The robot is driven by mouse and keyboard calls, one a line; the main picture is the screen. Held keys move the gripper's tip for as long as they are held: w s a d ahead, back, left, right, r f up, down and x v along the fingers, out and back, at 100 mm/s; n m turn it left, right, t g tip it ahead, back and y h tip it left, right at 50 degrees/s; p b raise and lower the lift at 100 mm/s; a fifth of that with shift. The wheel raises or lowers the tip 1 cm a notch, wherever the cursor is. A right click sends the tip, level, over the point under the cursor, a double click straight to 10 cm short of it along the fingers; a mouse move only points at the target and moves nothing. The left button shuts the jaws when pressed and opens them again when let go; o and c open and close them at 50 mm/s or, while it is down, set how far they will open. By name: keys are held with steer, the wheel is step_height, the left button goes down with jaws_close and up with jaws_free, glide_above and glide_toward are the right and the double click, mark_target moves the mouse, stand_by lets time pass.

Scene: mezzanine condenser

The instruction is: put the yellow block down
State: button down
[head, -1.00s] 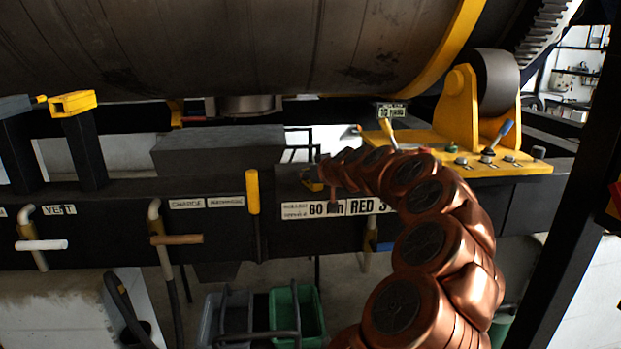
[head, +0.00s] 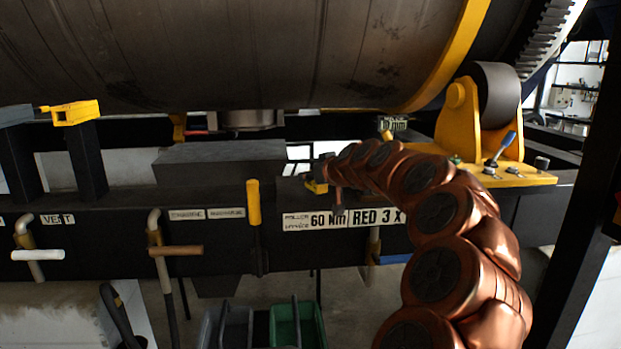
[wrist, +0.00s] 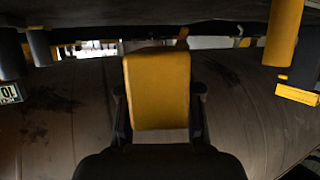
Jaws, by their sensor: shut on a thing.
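The yellow block (wrist: 158,90) fills the middle of the wrist view, upright between the two dark fingers of my gripper (wrist: 160,92), which is shut on it. In the head view my gripper (head: 322,181) is at the far end of my copper arm, in front of the dark beam and above the "60 Nm" label. Only a small yellow patch of the block (head: 316,187) shows there. My arm hides part of the beam behind it. I cannot tell whether the block touches any surface.
A large dark drum (head: 230,60) hangs over the beam (head: 110,270). A grey box (head: 220,163) sits left of my gripper. A yellow roller bracket (head: 458,115) with levers stands at right. Pipe handles and a yellow lever (head: 254,203) stick out in front. Green and grey bins (head: 297,325) stand below.

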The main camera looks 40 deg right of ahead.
mark_target(318, 189)
steer(key=shift+s+a+r+b, duration=0.2)
steer(key=shift+s+a+b, duration=0.45)
steer(key=shift+s+a, duration=0.9)
steer(key=shift+s+a+r+b, duration=0.2)
steer(key=shift+s+a+b, duration=0.7)
steer(key=shift+s, duration=1)
steer(key=shift+s+a+r+b, duration=0.2)
steer(key=shift+s+a+b, duration=0.25)
steer(key=shift+s+a, duration=1.2)
steer(key=shift+s+d, duration=0.1)
steer(key=shift+d, duration=0.1)
